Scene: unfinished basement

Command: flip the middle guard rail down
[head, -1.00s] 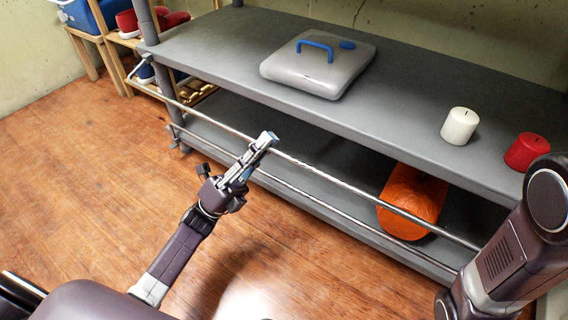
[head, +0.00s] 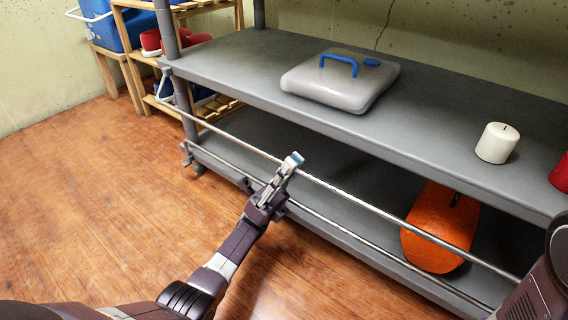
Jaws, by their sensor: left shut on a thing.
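The middle guard rail (head: 360,203) is a thin metal bar running along the front of the grey shelf unit. Its left end joins a short arm at the corner of the upper visible shelf (head: 240,62). The bar hangs in front of and below that shelf's front edge. My left gripper (head: 292,165) is shut on the bar, left of its middle, in the head view. The fingers hide a short piece of the bar. The bar's right end is hidden behind my right arm at the right edge. My right gripper is out of view.
A second rail (head: 380,249) runs along the lower shelf. A grey case (head: 335,92) with a blue handle and a white candle (head: 497,143) stand on the upper shelf. An orange object (head: 440,225) lies on the lower shelf. The wooden floor (head: 90,210) at left is clear.

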